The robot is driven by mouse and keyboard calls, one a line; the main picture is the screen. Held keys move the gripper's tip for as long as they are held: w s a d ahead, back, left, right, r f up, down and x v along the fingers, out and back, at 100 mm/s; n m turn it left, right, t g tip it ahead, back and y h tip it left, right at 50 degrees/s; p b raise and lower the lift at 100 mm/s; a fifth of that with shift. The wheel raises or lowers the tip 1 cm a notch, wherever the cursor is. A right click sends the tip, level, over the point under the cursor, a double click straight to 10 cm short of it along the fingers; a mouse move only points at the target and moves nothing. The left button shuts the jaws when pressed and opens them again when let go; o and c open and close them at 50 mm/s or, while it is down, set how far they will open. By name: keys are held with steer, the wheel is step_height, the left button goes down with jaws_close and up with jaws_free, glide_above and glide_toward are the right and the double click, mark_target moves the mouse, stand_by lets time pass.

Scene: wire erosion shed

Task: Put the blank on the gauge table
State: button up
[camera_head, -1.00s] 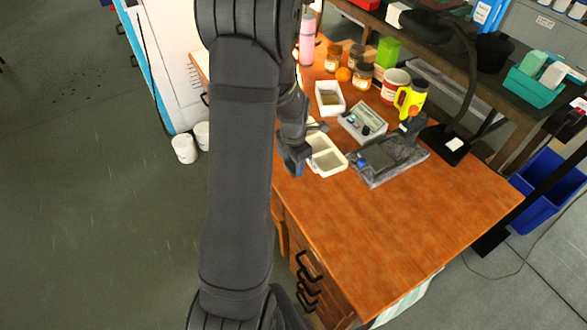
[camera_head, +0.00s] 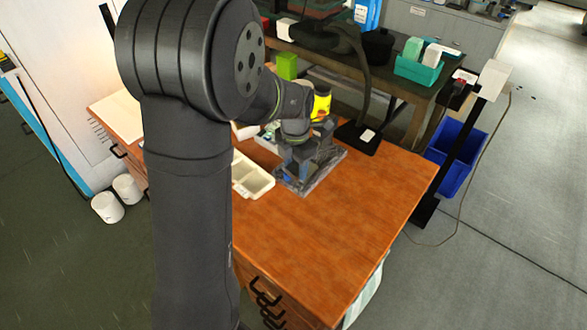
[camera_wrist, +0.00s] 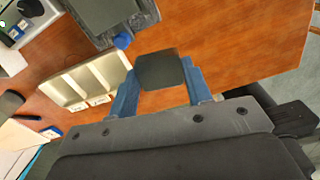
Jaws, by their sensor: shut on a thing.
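The blank (camera_wrist: 160,70) is a dark grey block held between the blue fingers of my gripper (camera_wrist: 161,84) in the wrist view. The gauge table (camera_wrist: 108,12) is a dark flat plate on a speckled grey base, with a blue knob at its near corner. In the wrist view it lies beyond the blank, up and to the left, partly cut off by the frame edge. In the head view my gripper (camera_head: 303,168) is over the gauge table's base (camera_head: 322,177) and hides most of it. The blank cannot be made out there.
A cream divided tray (camera_wrist: 72,90) sits left of the gauge table, also seen in the head view (camera_head: 258,182). A yellow container (camera_head: 322,103) and a dark lamp base (camera_head: 357,137) stand behind. The wooden bench (camera_head: 330,240) is clear at the front right.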

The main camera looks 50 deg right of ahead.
steer(key=s+d+r+m, duration=0.2)
steer(key=s+d, duration=0.4)
steer(key=d, duration=0.2)
steer(key=shift+m, duration=0.3)
steer(key=w+f, duration=0.2)
steer(key=w, duration=0.2)
steer(key=w+d+f, duration=0.1)
steer(key=w+f, duration=0.1)
steer(key=w, duration=0.1)
steer(key=w+f, duration=0.3)
steer(key=w, duration=0.1)
steer(key=shift+w+d, duration=0.3)
steer(key=shift+f, duration=1.9)
steer(key=shift+f, duration=0.1)
steer(key=o, duration=1.2)
steer(key=shift+f, duration=0.1)
step_height(320, 180, up, 12)
steer(key=shift+r, duration=0.2)
